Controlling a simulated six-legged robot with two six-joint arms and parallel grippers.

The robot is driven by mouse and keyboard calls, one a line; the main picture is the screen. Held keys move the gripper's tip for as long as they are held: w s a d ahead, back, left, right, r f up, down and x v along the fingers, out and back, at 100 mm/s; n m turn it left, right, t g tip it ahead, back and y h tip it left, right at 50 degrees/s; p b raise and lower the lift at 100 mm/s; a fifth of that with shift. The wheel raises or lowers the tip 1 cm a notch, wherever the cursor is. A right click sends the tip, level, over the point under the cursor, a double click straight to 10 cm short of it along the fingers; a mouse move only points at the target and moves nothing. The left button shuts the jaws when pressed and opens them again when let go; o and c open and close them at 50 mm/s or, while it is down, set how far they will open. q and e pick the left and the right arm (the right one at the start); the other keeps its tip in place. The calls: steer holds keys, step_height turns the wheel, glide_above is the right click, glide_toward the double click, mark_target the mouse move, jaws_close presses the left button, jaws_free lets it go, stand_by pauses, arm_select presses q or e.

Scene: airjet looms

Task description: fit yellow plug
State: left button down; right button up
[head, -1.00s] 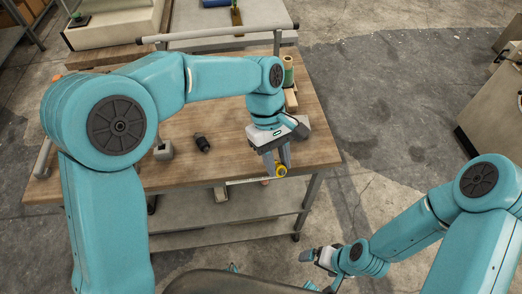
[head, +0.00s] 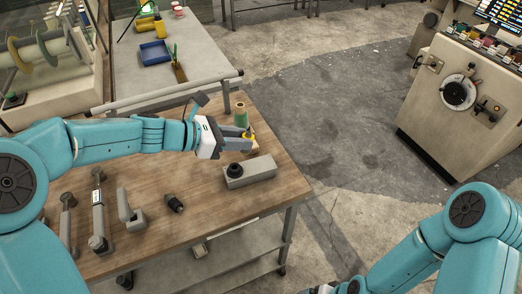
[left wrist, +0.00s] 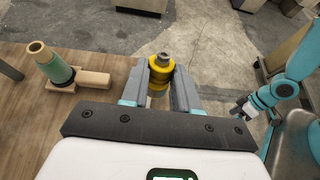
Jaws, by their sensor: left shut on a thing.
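The yellow plug (head: 249,137) is held between the fingertips of my left gripper (head: 240,144). In the left wrist view the plug (left wrist: 160,70) shows yellow rings and a grey metal tip, between the two grey fingers. The gripper is shut on it above the right part of the wooden table. A grey block (head: 258,173) with a dark round fitting (head: 234,170) on its left part stands just below the gripper in the head view, apart from the plug. My right gripper (left wrist: 243,108) shows small in the left wrist view, away from the table; its finger opening is unclear.
A green spool (head: 241,116) stands behind the gripper, by a wooden piece. A black part (head: 174,203) and several grey fixtures (head: 98,222) are on the wooden table (head: 200,229). A machine with a dial (head: 458,92) stands at right. Floor between is clear.

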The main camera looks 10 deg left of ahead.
arm_select(q)
steer(key=a+t, duration=0.1)
steer(key=a+h, duration=0.1)
steer(key=a, duration=0.1)
steer(key=a+f+n+t, duration=0.1)
steer(key=shift+w+a+t, duration=0.15)
steer(key=shift+a+t, duration=0.05)
steer(key=shift+t, duration=0.1)
steer(key=shift+f+b, duration=2.5)
steer(key=shift+f, duration=0.4)
steer(key=shift+f+b, duration=1.1)
steer(key=shift+f, duration=0.15)
